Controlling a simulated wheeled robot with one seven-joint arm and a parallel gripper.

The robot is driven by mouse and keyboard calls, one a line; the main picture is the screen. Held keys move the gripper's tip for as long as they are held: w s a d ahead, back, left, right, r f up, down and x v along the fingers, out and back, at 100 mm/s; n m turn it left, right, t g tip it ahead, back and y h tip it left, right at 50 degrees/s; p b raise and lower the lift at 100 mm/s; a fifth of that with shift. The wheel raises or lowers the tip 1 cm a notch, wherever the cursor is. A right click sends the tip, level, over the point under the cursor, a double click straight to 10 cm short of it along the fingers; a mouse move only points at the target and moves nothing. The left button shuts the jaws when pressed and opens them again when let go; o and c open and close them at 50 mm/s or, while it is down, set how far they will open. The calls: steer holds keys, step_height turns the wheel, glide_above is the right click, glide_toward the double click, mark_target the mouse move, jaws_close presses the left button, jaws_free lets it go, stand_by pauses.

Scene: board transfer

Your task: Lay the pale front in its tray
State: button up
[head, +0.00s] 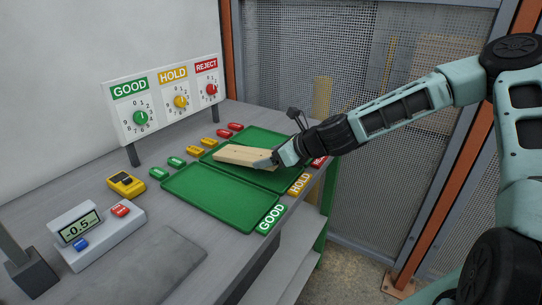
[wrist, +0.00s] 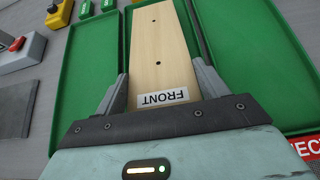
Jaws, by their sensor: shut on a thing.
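The GOOD tray (head: 220,200) is empty. The HOLD tray (head: 285,178) is partly hidden by the board and gripper. The REJECT tray (head: 258,138) is behind, partly hidden by my arm.
A sign panel with GOOD, HOLD and REJECT dials (head: 165,98) stands at the back. Small green, yellow and red pieces (head: 195,151) line the trays' left side. A yellow device (head: 126,184) and a scale reading -0.5 (head: 95,236) stand left. A mesh fence (head: 380,150) closes the right.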

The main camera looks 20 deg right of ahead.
steer(key=shift+f, duration=0.2)
steer(key=o, duration=1.3)
steer(key=c, duration=1.2)
steer(key=shift+s+d+p, duration=0.2)
steer(key=shift+s+d, duration=0.25)
steer(key=shift+s, duration=0.15)
steer(key=shift+s+d+p, duration=0.15)
steer(key=shift+s+d, duration=0.25)
steer(key=shift+s, duration=0.2)
